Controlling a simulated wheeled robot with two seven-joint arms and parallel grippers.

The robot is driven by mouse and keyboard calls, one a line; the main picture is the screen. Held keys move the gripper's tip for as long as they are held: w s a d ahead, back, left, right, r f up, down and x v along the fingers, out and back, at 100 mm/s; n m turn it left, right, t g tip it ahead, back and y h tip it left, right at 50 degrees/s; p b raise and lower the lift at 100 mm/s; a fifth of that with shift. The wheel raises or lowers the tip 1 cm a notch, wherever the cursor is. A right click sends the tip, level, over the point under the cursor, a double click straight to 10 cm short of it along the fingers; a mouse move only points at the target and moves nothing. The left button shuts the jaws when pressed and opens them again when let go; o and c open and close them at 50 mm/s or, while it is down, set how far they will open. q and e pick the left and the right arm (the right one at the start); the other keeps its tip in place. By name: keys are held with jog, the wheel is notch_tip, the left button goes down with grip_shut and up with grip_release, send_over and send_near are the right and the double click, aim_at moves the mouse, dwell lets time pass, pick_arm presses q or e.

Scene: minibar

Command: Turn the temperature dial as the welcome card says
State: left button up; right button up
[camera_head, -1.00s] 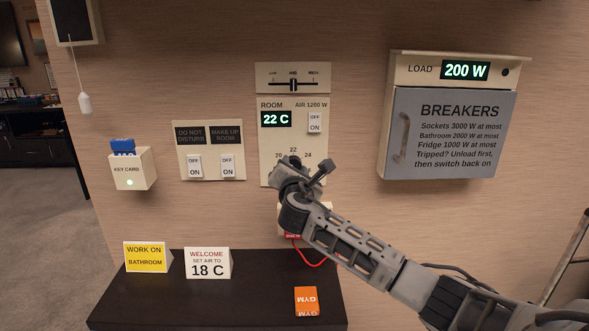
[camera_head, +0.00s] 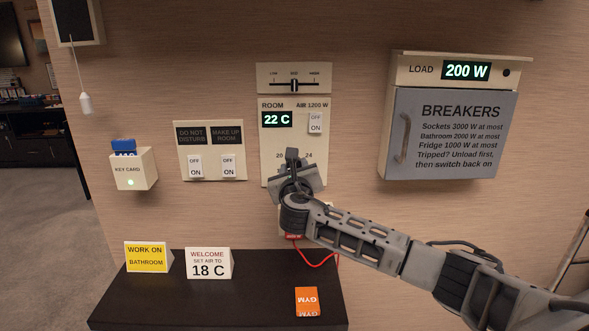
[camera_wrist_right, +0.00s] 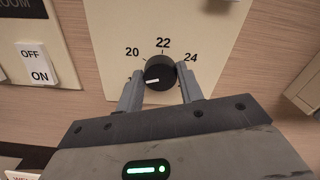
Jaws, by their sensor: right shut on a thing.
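The welcome card (camera_head: 208,264) stands on the dark shelf and reads "SET AIR TO 18 C". The room panel (camera_head: 270,146) has a display (camera_head: 277,119) reading 22 C. The black temperature dial (camera_wrist_right: 160,70) shows in the right wrist view, below the numbers 20, 22 and 24. A white mark is on its lower left face. My right gripper (camera_wrist_right: 160,82) is shut on the dial, one finger at each side; in the head view the gripper (camera_head: 291,178) hides the dial. The number at the dial's lower left is mostly covered by a finger. My left gripper is not in view.
An air switch (camera_head: 315,124) and a slider (camera_head: 294,85) sit above the dial. Two switches (camera_head: 211,166) and a key card holder (camera_head: 133,168) are to the left. The breaker box (camera_head: 450,130) is to the right. A yellow card (camera_head: 147,257) and an orange card (camera_head: 307,301) are on the shelf.

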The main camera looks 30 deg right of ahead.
jog(key=shift+n, duration=1.1)
jog(key=o, duration=1)
jog(key=b+v, duration=0.1)
jog(key=v, duration=1.5)
